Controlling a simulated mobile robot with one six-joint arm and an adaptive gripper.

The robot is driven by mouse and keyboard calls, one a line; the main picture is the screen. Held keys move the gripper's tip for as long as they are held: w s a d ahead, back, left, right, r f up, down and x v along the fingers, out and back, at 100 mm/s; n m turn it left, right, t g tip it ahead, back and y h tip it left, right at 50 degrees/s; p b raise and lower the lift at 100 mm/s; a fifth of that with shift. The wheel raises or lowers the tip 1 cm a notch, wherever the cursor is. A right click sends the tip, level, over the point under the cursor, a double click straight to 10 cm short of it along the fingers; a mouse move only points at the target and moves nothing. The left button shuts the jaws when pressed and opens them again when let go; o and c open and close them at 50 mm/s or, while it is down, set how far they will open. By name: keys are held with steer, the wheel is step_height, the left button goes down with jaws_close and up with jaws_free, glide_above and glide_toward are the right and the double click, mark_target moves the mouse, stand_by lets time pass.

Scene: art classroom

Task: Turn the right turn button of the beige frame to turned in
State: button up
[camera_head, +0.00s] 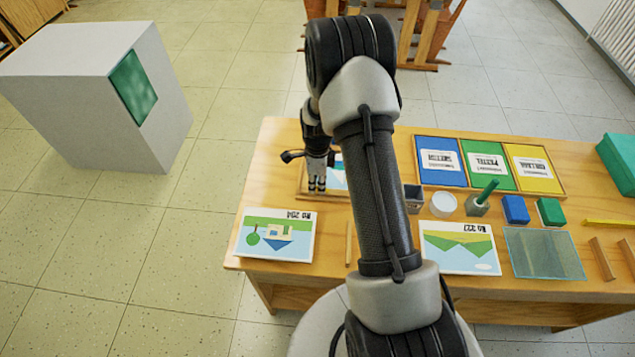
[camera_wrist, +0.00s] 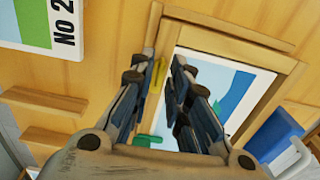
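The beige frame (camera_head: 305,190) lies on the table with a picture (camera_wrist: 228,88) in it; my arm hides much of it in the head view. In the wrist view the frame (camera_wrist: 235,42) shows its wooden bars. A small yellow piece (camera_wrist: 157,78), apparently a turn button, is at one frame bar. A green piece (camera_wrist: 147,140) is farther down, partly hidden by my gripper. I cannot tell which is the right one. My gripper (camera_head: 317,188) points down over the frame's left part.
Picture cards (camera_head: 275,235) and (camera_head: 460,247) lie toward the table's near edge. Right of my arm are a white cup (camera_head: 443,205), a green-handled holder (camera_head: 478,207), blue (camera_head: 515,209) and green (camera_head: 550,211) blocks. A tray with coloured panels (camera_head: 489,190) stands behind them.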

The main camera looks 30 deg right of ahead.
jaws_close()
steer(key=shift+n, duration=0.4)
steer(key=n, duration=0.3)
steer(key=shift+n, duration=0.4)
steer(key=n, duration=1.3)
steer(key=shift+n, duration=0.3)
